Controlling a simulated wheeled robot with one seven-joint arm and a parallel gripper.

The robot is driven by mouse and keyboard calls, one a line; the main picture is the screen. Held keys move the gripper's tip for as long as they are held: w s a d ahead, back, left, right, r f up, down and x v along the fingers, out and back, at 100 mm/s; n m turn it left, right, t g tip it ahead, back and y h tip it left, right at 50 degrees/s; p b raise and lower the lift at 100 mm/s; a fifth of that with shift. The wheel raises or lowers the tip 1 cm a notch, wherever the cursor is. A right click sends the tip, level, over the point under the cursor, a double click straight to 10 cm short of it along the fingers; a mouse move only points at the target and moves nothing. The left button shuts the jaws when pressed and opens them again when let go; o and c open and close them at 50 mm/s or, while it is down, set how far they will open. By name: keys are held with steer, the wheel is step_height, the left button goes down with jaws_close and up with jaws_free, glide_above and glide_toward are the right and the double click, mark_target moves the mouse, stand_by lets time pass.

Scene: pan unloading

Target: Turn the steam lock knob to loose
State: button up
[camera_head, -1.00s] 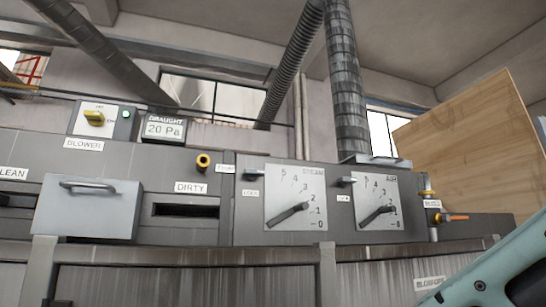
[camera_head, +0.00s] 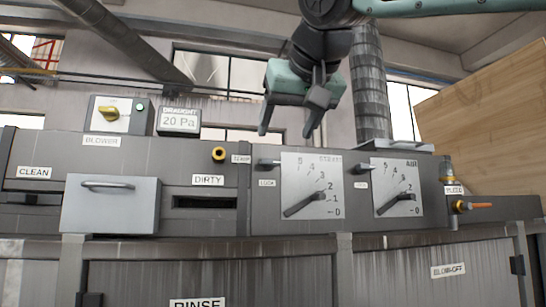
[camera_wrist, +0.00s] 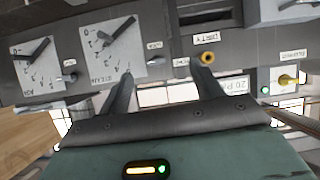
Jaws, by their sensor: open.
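The steam lock knob (camera_head: 268,163) is a small grey handle above a LOCK label, at the upper left of the white STEAM dial (camera_head: 312,170). It lies roughly level. In the wrist view, which is upside down, the knob (camera_wrist: 155,60) shows small between the fingers, beside the STEAM dial (camera_wrist: 112,48). My gripper (camera_head: 286,131) is open and empty, fingers pointing down, above the panel near the knob and apart from it in the picture. Its two fingers (camera_wrist: 165,74) also show in the wrist view. The depth gap to the knob is hard to tell.
A second lock knob (camera_head: 364,169) sits beside the AGR dial (camera_head: 397,187). An orange-handled valve (camera_head: 475,206) and a wooden board (camera_head: 490,125) are at right.

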step_height(320, 180, up, 5)
steer(key=d+m, duration=0.1)
steer(key=t+p, duration=0.1)
steer(key=p, duration=0.5)
glide_toward(270, 163)
steer(key=r+x, duration=0.1)
steer(key=x, duration=0.7)
steer(key=shift+w, duration=0.35)
steer(key=shift+d, duration=0.15)
steer(key=c, duration=1)
